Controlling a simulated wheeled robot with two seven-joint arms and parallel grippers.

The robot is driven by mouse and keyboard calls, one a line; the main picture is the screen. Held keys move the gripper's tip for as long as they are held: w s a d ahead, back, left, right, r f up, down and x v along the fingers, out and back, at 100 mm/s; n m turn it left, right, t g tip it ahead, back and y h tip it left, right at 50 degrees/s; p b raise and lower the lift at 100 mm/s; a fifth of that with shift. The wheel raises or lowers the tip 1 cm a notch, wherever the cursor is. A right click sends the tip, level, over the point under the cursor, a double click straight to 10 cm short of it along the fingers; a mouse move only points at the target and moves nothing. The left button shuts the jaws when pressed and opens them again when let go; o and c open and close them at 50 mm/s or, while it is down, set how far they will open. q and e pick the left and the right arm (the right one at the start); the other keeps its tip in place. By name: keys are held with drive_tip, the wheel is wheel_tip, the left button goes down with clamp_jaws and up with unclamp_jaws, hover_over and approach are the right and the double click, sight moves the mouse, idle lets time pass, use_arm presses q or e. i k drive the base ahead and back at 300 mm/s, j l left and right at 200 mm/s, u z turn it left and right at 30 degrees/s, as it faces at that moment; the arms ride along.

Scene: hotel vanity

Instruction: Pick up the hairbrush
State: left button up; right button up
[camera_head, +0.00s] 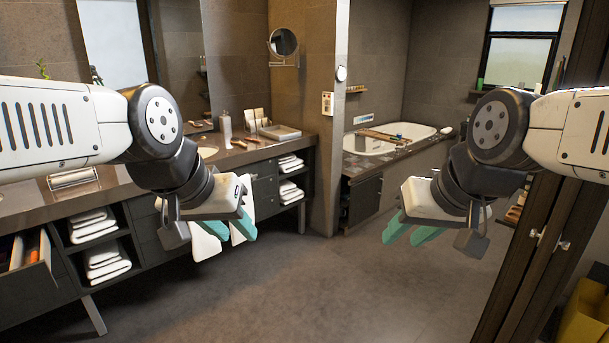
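Small brown-handled items (240,144) lie on the vanity counter beside a pump bottle; one may be the hairbrush, but they are too small to tell. My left gripper (229,229) is in front of the vanity, with its green-tipped fingers apart and nothing clearly held between them. It is nearer to me and lower than the counter items, not touching them. My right gripper (411,231) hangs over the floor in front of the bathtub side, green fingers apart and empty.
The vanity counter (118,189) runs along the left, with shelves of folded white towels (104,262) below. An open drawer (32,262) juts out at far left. A tray (280,132) sits at the counter's far end. A dark door (538,240) stands at right. The middle floor is clear.

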sight(237, 142)
drive_tip(key=i, duration=1.2)
drive_tip(key=i+u, duration=0.1)
drive_tip(key=i, duration=1.1)
drive_tip(key=i+u, duration=0.35)
drive_tip(key=i+l+u, duration=0.2)
drive_tip(key=i+u, duration=0.15)
drive_tip(key=i, duration=0.15)
drive_tip(key=i+l+u, duration=0.5)
drive_tip(key=i+u, duration=0.2)
drive_tip(key=i+l+u, duration=0.4)
drive_tip(key=i+j, duration=0.1)
